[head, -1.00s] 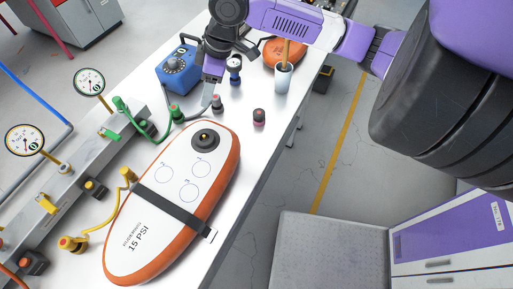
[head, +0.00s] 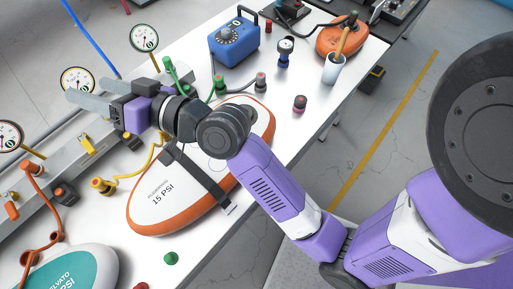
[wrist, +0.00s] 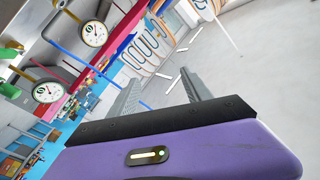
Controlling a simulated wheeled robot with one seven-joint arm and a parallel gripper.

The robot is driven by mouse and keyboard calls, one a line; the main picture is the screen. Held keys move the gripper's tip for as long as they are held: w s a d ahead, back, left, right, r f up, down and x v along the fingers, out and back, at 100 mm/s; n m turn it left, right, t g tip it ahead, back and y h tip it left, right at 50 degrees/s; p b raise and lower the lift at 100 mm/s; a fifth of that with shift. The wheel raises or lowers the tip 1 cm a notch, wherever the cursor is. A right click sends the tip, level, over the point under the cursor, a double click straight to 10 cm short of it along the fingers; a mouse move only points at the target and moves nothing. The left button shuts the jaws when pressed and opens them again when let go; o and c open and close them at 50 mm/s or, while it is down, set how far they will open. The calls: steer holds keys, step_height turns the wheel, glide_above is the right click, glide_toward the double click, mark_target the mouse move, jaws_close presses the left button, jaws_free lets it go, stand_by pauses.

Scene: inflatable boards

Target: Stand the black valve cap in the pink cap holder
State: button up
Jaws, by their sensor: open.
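The black valve cap (head: 300,99) shows in the head view as a dark top on the pink cap holder (head: 300,108), right of the orange-edged board. It looks upright in the holder; how deep it sits I cannot tell. My gripper (head: 74,95) is at the left, raised over the pipe manifold by the gauges and far from the cap. Its two grey fingers are apart with nothing between them. They also show apart and empty in the wrist view (wrist: 160,88), where neither cap nor holder appears.
The strapped orange-edged board (head: 150,208) lies mid-table, its valve area partly hidden by my arm. A teal board (head: 80,270) is at front left.

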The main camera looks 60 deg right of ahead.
steer(key=s+a+f+m+g+h, duration=0.1)
steer(key=s+f+h, duration=0.1)
steer(key=s+f, duration=0.65)
steer(key=s+a+f+m+g+h, duration=0.15)
steer(key=s+f, duration=0.35)
steer(key=s, duration=0.6)
steer(key=s+d+n, duration=0.2)
steer(key=s+n, duration=0.1)
steer(key=s, duration=0.5)
steer(key=s+d+n+g, duration=0.1)
steer(key=s+n, duration=0.3)
steer(key=s, duration=0.4)
steer(key=shift+d+y, duration=0.45)
steer(key=shift+d, duration=0.4)
steer(key=shift+n, duration=0.25)
steer(key=shift+f+b, duration=0.3)
steer(key=shift+b, duration=0.1)
